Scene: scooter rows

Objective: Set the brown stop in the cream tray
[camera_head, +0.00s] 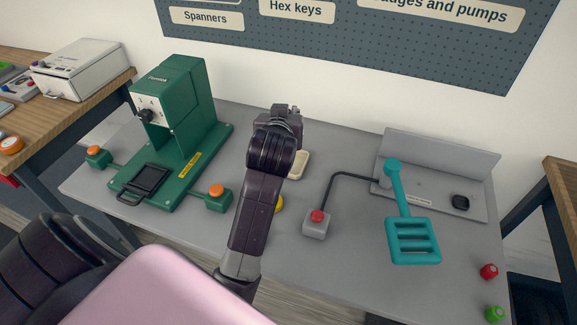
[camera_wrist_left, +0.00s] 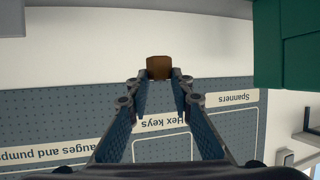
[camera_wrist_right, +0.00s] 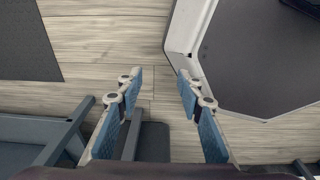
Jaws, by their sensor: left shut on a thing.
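The brown stop (camera_wrist_left: 159,67) shows in the left wrist view between the fingertips of my left gripper (camera_wrist_left: 159,77), which is shut on it. In the head view my left gripper (camera_head: 285,112) is over the back middle of the grey table, and the stop is hidden there. The cream tray (camera_head: 299,165) lies on the table just right of my left arm, which covers part of it. My right gripper (camera_wrist_right: 160,75) is open and empty over the wooden floor in the right wrist view. It is out of the head view.
A green press (camera_head: 180,120) with orange buttons stands left of my left arm. A grey box with a red button (camera_head: 316,222), a teal slotted paddle (camera_head: 413,241) and a grey stand (camera_head: 440,150) are to the right. Red (camera_head: 489,271) and green (camera_head: 494,314) pieces lie near the right edge.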

